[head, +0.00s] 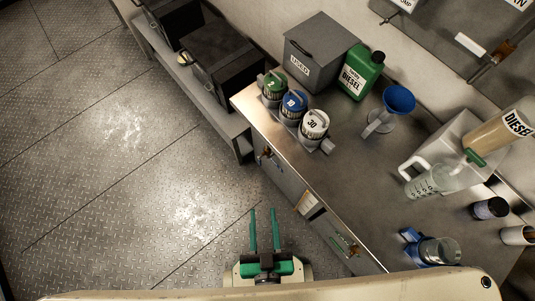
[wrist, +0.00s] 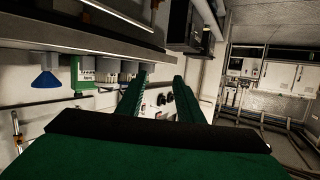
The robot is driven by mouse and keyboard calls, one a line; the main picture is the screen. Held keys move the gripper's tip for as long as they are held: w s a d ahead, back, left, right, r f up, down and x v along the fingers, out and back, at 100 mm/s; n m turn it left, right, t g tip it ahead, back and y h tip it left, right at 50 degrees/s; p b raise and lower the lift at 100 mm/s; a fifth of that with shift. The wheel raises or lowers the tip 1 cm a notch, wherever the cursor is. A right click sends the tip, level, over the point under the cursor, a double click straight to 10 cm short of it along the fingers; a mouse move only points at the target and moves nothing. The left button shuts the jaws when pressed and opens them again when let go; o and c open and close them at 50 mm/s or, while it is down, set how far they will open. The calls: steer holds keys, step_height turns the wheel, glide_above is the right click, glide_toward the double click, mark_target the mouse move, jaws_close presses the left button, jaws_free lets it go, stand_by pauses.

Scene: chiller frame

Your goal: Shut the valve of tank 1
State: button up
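No tank marked 1 can be made out in either view. In the head view a see-through tank (head: 500,128) labelled DIESEL, with tan liquid, is at the right edge, its number not visible. A green part (head: 475,157), perhaps its valve handle, is at its lower end; I cannot tell its setting. My gripper (head: 263,212) is low in the middle, over the floor left of the bench, far from the tank. Its two green fingers are apart with nothing between them. They also show in the wrist view (wrist: 160,82), where I cannot pick out the tank.
The steel bench (head: 350,190) carries several canisters (head: 291,104), a USED bin (head: 318,55), a green diesel jug (head: 362,72), a blue funnel (head: 399,99), a clear pitcher (head: 426,184) and a glass jar (head: 440,251). The floor (head: 110,150) at left is clear.

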steer(key=w+f+m+g, duration=0.25)
steer(key=w+f, duration=0.45)
steer(key=f, duration=0.6)
steer(key=m+g+h, duration=0.4)
steer(key=m+g, duration=0.4)
steer(key=g, duration=0.2)
glide_toward(259, 161)
steer(key=f, duration=0.2)
steer(key=shift+t, duration=0.25)
steer(key=x, duration=1)
steer(key=shift+d+f, duration=0.1)
steer(key=shift+f, duration=0.1)
jaws_close()
